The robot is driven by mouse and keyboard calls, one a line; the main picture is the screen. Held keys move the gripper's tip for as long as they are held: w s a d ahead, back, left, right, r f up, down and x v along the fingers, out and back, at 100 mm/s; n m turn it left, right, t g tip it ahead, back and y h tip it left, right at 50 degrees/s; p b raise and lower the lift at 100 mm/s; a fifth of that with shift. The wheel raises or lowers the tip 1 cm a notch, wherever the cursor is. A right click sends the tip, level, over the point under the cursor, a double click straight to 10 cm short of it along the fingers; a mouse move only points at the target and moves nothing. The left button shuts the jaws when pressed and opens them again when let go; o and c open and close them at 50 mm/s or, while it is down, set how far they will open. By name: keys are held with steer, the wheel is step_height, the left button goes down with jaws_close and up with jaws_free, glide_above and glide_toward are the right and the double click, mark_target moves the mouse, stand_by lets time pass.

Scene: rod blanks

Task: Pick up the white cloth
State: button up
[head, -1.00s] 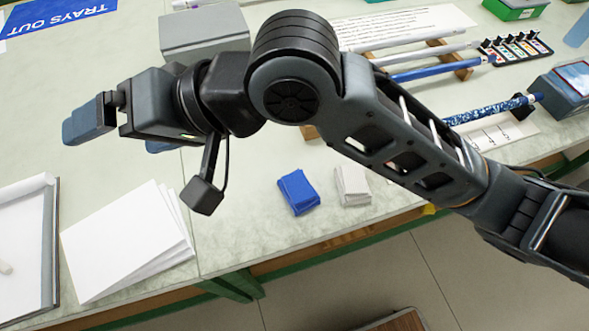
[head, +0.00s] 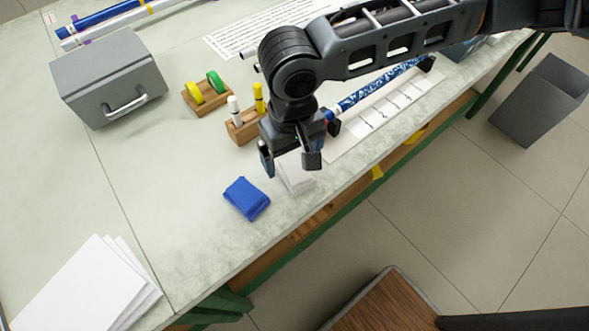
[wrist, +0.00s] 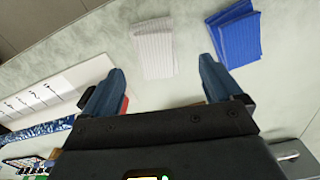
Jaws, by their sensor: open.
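The white cloth (head: 296,178) lies folded on the table near its front edge, partly hidden by my gripper in the head view. It shows whole in the wrist view (wrist: 153,49), beyond the fingertips and between their lines. My gripper (head: 290,166) points down above the cloth, open and empty. In the wrist view its two fingers (wrist: 162,82) are spread wide, and the cloth lies apart from both.
A folded blue cloth (head: 247,199) lies just left of the white one. A wooden marker holder (head: 243,131), a tape holder (head: 206,98) and a grey box (head: 110,77) stand behind. A blue patterned rod (head: 378,86) lies right.

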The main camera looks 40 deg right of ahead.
mark_target(295, 169)
steer(key=shift+s+d+f+p, duration=0.1)
steer(key=shift+d+f+p, duration=0.1)
steer(key=shift+f, duration=1.1)
steer(key=shift+d+f+p, duration=0.1)
steer(key=shift+f+p, duration=0.05)
steer(key=shift+f, duration=1.15)
steer(key=c, duration=1.1)
step_height(295, 169, up, 10)
steer(key=shift+r+b, duration=0.1)
steer(key=shift+b, duration=0.25)
steer(key=shift+c, duration=0.2)
steer(key=o, duration=0.5)
steer(key=c, duration=0.4)
